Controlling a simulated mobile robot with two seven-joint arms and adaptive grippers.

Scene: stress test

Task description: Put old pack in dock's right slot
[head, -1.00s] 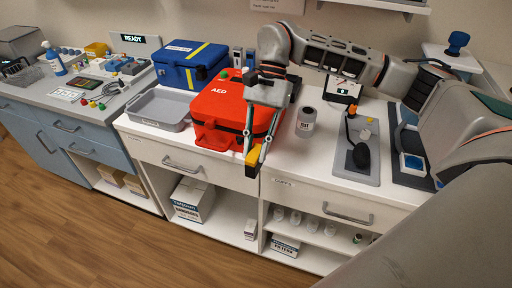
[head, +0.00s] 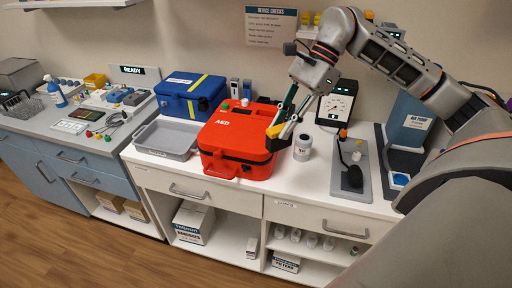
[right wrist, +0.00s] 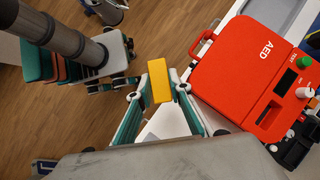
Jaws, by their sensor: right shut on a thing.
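The AED case also shows in the right wrist view (right wrist: 235,65), to the right of the fingers. My left gripper is not in view.
A blue box with a yellow band (head: 190,97) and a grey tray (head: 166,139) are left of the case. A white jar (head: 303,147), a dial scale (head: 336,104) and a grey plate with a dark stalk (head: 351,165) are to the right. The counter's front strip is clear.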

